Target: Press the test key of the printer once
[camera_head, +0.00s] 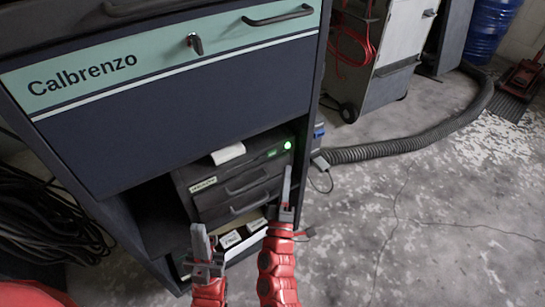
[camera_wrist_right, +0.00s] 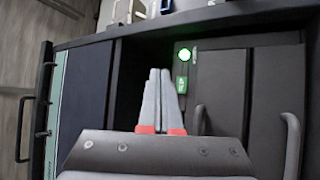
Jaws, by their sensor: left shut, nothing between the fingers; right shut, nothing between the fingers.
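The printer (camera_head: 243,185) is a dark unit in the open bay under a cabinet, with white paper (camera_head: 228,153) on its top. A round green glowing spot (camera_head: 287,145), perhaps the test key, is at the upper right of its front. The glowing spot (camera_wrist_right: 184,55) also shows in the right wrist view, above a small green display (camera_wrist_right: 182,85). My right gripper (camera_head: 287,172) is shut and empty, its tips just below the glowing spot and apart from it in the picture. My left gripper (camera_head: 198,235) is shut and empty, in front of the cabinet's lower part.
The cabinet (camera_head: 180,120) has a large dark drawer front overhanging the bay. An open drawer with white-labelled boxes (camera_head: 231,239) lies below the printer. Black cables (camera_head: 45,220) are at left. A ribbed hose (camera_head: 420,143) crosses the floor at right, where the floor is mostly clear.

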